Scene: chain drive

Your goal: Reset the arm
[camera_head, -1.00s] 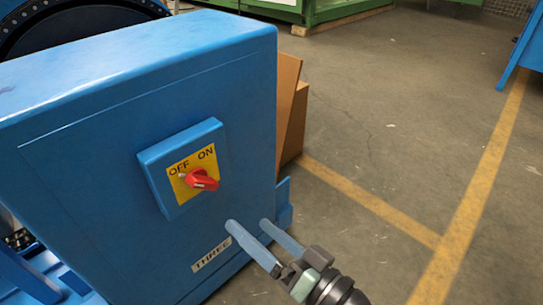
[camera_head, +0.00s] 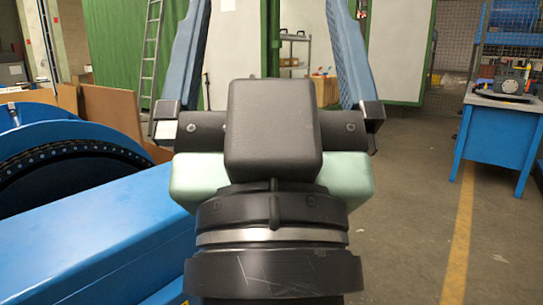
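My gripper (camera_head: 268,45) fills the middle of the head view, raised in front of the camera. Its two blue fingers point up and stand wide apart, with nothing between them. Their tips reach the top edge of the picture. The blue machine cabinet (camera_head: 95,240) lies at the lower left, below and beside my gripper. Its switch panel and red knob are out of view. Part of the cabinet is hidden behind my wrist.
A round blue machine part with a chain (camera_head: 70,155) stands at the left. A blue table (camera_head: 497,135) with a dark device stands at the right. Brown boards (camera_head: 110,108), a ladder (camera_head: 150,50) and green-framed panels are behind. The floor at the right is clear.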

